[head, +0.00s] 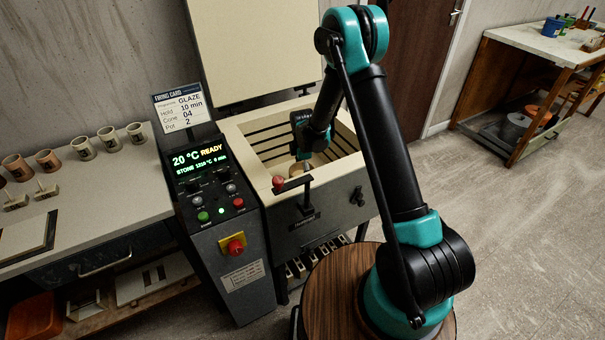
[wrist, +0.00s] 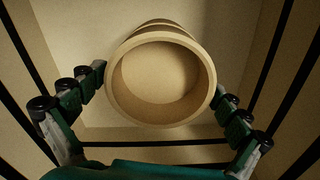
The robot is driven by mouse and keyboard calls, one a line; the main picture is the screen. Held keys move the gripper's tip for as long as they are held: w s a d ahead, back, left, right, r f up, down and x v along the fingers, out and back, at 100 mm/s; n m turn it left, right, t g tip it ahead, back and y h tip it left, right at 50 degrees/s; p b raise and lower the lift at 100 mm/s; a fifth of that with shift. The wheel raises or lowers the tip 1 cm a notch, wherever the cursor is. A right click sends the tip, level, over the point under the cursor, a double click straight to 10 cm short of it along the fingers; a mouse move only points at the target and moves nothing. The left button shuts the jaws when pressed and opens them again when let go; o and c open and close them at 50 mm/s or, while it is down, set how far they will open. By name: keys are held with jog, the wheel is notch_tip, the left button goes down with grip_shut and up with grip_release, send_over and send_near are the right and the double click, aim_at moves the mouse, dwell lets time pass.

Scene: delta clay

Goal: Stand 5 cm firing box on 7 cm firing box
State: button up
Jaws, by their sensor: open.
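A round, open-topped beige firing box (wrist: 110,85) fills the middle of the wrist view, and I look down into its empty inside. Curved bands show behind its far rim; I cannot tell whether they are its own wall or a second firing box under it. My gripper (wrist: 160,85) is open, with one finger on each side of the box. In the head view my gripper (head: 305,150) is down inside the open kiln, and a small part of a beige box (head: 299,169) shows below it. Which size the box is cannot be told.
The kiln (head: 232,130) has pale walls with dark slots close around my gripper, and its lid (head: 255,45) stands open behind. A control panel (head: 215,190) reading 20 °C READY is at its left. Several mugs (head: 109,138) stand on the left bench.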

notch_tip(320, 180, up, 12)
dwell(0.5)
jog(key=shift+r, duration=0.1)
dwell(0.9)
